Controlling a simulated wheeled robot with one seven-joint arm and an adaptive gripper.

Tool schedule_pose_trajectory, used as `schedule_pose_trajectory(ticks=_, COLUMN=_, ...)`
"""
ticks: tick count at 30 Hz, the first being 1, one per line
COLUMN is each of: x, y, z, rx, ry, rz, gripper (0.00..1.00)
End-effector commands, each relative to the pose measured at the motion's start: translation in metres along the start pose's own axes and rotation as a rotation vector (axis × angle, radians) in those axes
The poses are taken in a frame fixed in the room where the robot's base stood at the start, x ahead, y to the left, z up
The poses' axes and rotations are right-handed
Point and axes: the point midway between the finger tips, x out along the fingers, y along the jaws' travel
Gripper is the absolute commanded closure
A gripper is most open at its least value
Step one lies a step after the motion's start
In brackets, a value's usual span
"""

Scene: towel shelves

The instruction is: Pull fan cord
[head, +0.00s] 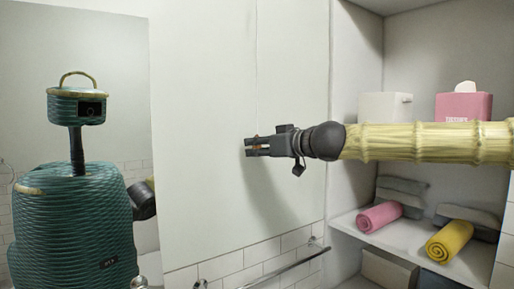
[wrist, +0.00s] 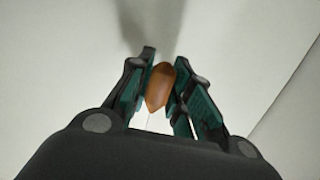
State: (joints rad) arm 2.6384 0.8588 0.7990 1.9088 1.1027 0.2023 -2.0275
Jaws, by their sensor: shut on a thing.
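The fan cord (head: 257,60) is a thin line hanging down in front of the white wall in the head view. Its lower part runs to my gripper (head: 250,146). In the wrist view, a brown wooden cord knob (wrist: 160,88) with faceted sides sits between the two fingers. My gripper is shut on this knob, with a finger pad on each side of it. In the head view the knob is mostly hidden by the fingers. The fan itself is out of view.
A mirror (head: 110,40) at left shows my reflection. A metal towel bar (head: 285,268) is below my gripper. Shelves at right hold a pink towel (head: 380,216), a yellow towel (head: 450,242), a pink tissue box (head: 463,106) and a white box (head: 385,106).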

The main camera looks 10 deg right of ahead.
Motion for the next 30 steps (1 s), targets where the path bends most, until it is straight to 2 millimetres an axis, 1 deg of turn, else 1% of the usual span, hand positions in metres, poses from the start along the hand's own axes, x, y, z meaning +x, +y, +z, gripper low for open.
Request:
schedule_pose_trajectory(ticks=17, x=0.0015, y=0.0001, z=0.0099, rx=0.0, ry=-0.001, rz=0.0, gripper=1.0)
schedule_pose_trajectory(ticks=18, x=0.0015, y=0.0001, z=0.0099, rx=-0.001, ry=-0.001, rz=0.0, gripper=0.78)
schedule_pose_trajectory(ticks=22, x=0.0014, y=0.0001, z=0.0095, rx=0.0, ry=-0.001, rz=0.0, gripper=0.55)
schedule_pose_trajectory(ticks=30, x=0.0014, y=0.0, z=0.0092, rx=0.0, ry=0.0, rz=0.0, gripper=0.55)
